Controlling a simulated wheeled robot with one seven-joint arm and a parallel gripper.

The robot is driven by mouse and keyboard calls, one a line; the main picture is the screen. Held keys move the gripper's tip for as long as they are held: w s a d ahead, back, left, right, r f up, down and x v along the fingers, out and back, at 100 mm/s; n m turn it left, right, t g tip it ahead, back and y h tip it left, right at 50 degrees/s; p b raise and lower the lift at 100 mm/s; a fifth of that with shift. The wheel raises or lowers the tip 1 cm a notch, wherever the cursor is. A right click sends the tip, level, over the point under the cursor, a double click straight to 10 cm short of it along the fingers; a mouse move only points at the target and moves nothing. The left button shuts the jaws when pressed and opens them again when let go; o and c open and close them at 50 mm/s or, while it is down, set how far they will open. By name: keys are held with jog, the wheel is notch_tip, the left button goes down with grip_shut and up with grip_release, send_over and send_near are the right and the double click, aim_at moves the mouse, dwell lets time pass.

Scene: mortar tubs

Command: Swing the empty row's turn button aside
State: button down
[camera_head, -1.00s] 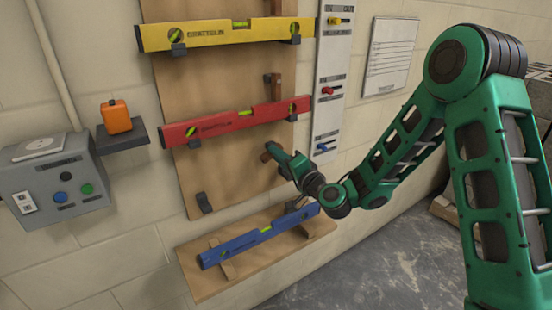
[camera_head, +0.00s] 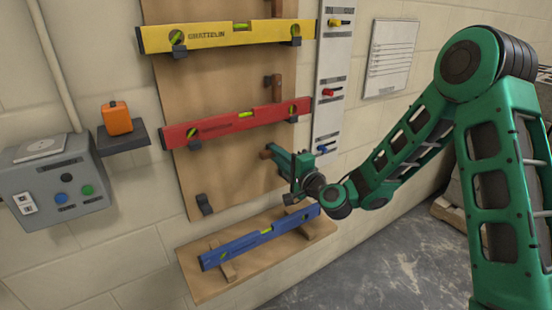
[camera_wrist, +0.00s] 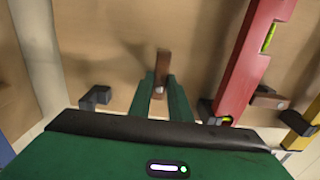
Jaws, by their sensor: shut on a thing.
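The empty row's turn button is a small brown wooden bar (camera_wrist: 163,66), held by a screw, on the board below the red level (camera_head: 238,124). Its left end (camera_head: 265,154) shows beside my gripper in the head view. My gripper (camera_head: 284,162) reaches in from the right. In the wrist view its two green fingers (camera_wrist: 160,86) are on either side of the bar and shut on it. The bar lies roughly sideways along the board, unlike the upright button (camera_head: 276,82) of the red row. A black hook (camera_head: 204,204) of the empty row is bare.
A blue level (camera_head: 258,240) lies on a wooden shelf (camera_head: 190,262) just below my gripper. A yellow level (camera_head: 215,37) hangs at the top. A switch strip (camera_head: 331,100) is right of the board; a grey box (camera_head: 60,185) and an orange case (camera_head: 116,118) are left.

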jog(key=shift+d+f, duration=0.15)
jog(key=shift+f, duration=0.15)
jog(key=c, duration=1.7)
grip_release()
jog(key=shift+o, duration=0.3)
jog(key=shift+r, duration=0.15)
jog(key=shift+s, duration=0.15)
jog(key=v, duration=1)
jog(key=shift+d, duration=0.3)
jog(key=shift+r, duration=0.1)
